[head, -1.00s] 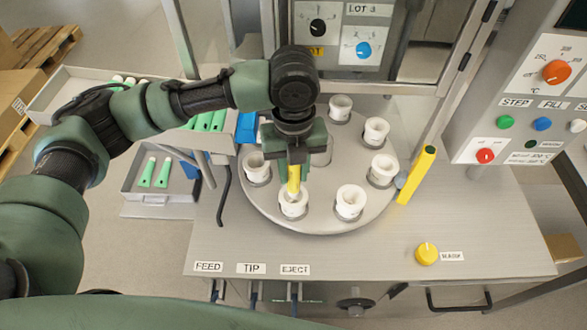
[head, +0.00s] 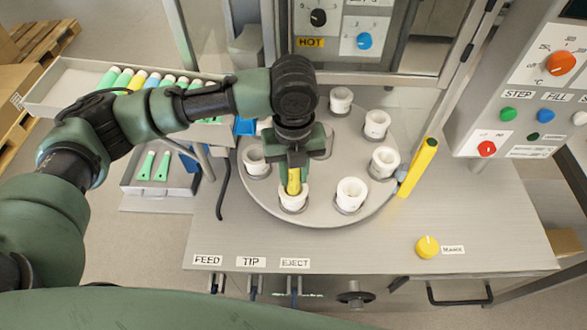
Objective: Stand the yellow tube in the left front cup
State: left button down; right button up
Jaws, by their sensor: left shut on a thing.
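The yellow tube (head: 294,184) is upright in my left gripper (head: 293,168). The gripper is shut on it from above. The tube's lower end is inside the white left front cup (head: 293,200) on the round turntable (head: 325,216); the cup rim hides that end, so I cannot tell whether it touches the bottom. My right gripper is not in view.
Other white cups stand around the turntable, including one to the right (head: 351,193) and one to the left (head: 257,162). A yellow post (head: 418,170) stands at the right. A tray (head: 58,92) of coloured tubes is at the left.

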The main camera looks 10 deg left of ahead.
pick_arm(q)
jog(key=shift+f, duration=0.3)
jog(key=c, duration=1.1)
grip_release()
notch_tip(320, 180, up, 7)
jog(key=shift+f+b, duration=0.1)
jog(key=shift+b, duration=0.7)
jog(key=shift+r, duration=0.5)
